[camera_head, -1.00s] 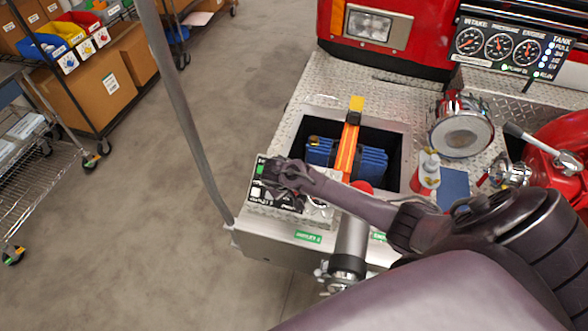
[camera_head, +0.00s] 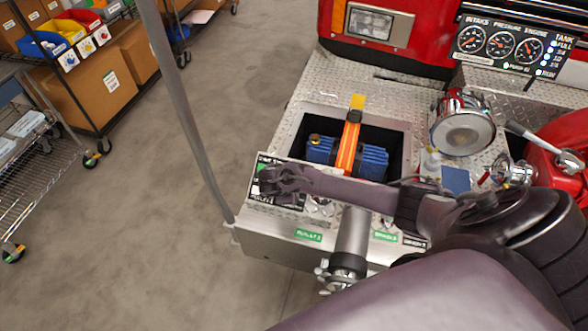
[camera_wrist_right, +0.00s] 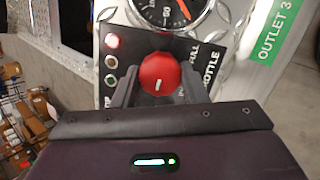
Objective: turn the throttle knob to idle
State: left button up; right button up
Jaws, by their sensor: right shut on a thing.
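The throttle knob (camera_wrist_right: 160,73) is a round red knob with a short white mark near its lower middle in the right wrist view. It sits on a black control panel (camera_wrist_right: 190,50) with partly hidden white lettering, where "THROTTLE" shows. My right gripper (camera_wrist_right: 158,88) has one finger on each side of the knob and is shut on it. In the head view my right gripper (camera_head: 268,180) reaches in from the right and covers the knob and much of the panel. My left gripper is not in view.
A green outlet label (camera_wrist_right: 277,32) is at the right. A grey pole (camera_head: 180,110) stands left of the panel.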

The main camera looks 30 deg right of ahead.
jog(key=n+b, duration=0.1)
jog(key=n, duration=0.3)
jog(key=shift+f+n+t, duration=0.1)
jog(key=shift+n+t, duration=0.3)
jog(key=n+b, duration=0.1)
jog(key=n, duration=0.4)
jog(key=shift+s+t, duration=0.1)
jog(key=shift+t, duration=0.2)
jog(key=shift+b, duration=0.3)
jog(key=o, duration=1)
jog(key=shift+c, duration=0.2)
jog(key=v, duration=0.8)
jog(key=shift+p, duration=0.3)
